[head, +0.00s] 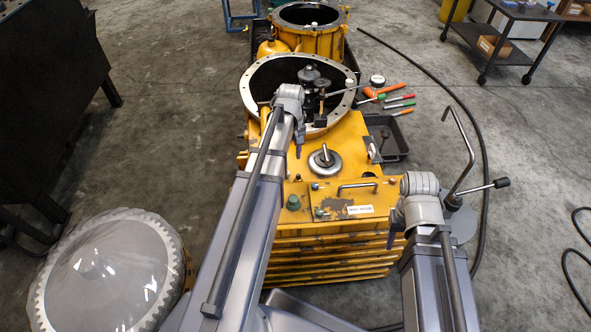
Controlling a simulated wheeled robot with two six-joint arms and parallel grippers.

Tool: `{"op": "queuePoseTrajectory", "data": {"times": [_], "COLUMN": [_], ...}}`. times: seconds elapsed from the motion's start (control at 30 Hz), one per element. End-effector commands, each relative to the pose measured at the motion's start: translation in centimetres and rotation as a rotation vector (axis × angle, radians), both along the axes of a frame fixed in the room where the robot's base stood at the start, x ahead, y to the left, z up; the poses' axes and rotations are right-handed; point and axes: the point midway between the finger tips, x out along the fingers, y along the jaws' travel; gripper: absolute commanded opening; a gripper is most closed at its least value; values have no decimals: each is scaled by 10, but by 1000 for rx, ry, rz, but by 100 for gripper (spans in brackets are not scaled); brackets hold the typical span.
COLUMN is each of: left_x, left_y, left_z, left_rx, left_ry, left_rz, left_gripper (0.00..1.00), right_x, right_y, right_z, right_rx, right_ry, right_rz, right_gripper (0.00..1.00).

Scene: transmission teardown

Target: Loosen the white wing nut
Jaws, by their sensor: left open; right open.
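I cannot make out the white wing nut for certain. A small pale piece (349,84) shows beside dark upright parts (309,76) at the open round housing (250,92), too small to identify. The yellow transmission case (345,135) has a grey round cap (325,163) with an upright stub on top. My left gripper (300,144) is open over the case's left part, beside the housing's near rim, and mostly hidden by its wrist. My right gripper (392,240) is open by the case's near right corner, also mostly hidden. I see nothing held in either.
A black tray (388,140) and several coloured-handled tools (398,98) lie right of the case. A bent rod (463,150) stands at the right, near my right wrist. A large grey toothed dome (110,270) is at lower left. A dark cart (505,35) stands at back right.

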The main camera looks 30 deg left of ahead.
Motion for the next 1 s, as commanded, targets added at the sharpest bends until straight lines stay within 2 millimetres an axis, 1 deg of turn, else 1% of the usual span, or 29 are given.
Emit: {"op": "queuePoseTrajectory", "data": {"times": [0.03, 0.1, 0.33, 0.67, 0.87, 1.0], "left_x": [-1, -3, -3, -3, -3, -3], "left_y": [4, 9, 19, 20, 20, 20], "left_z": [-8, -13, -23, -26, -39, -54], "left_rx": [-1, -1, -3, -3, -3, -3], "left_ry": [-1, -2, -4, -4, -4, -4], "left_rz": [20, 48, 95, 100, 99, 99], "left_gripper": [46, 46, 46, 46, 46, 46], "right_x": [0, 0, 0, 0, 0, 0], "right_y": [0, 0, 0, 0, 0, 1], "right_z": [-8, -13, -23, -26, -39, -54], "right_rx": [0, 0, -1, 0, 1, 3], "right_ry": [0, 0, 0, 0, 0, -1], "right_rz": [0, 0, 0, 1, 3, 6], "right_gripper": [50, 50, 50, 50, 50, 50]}}
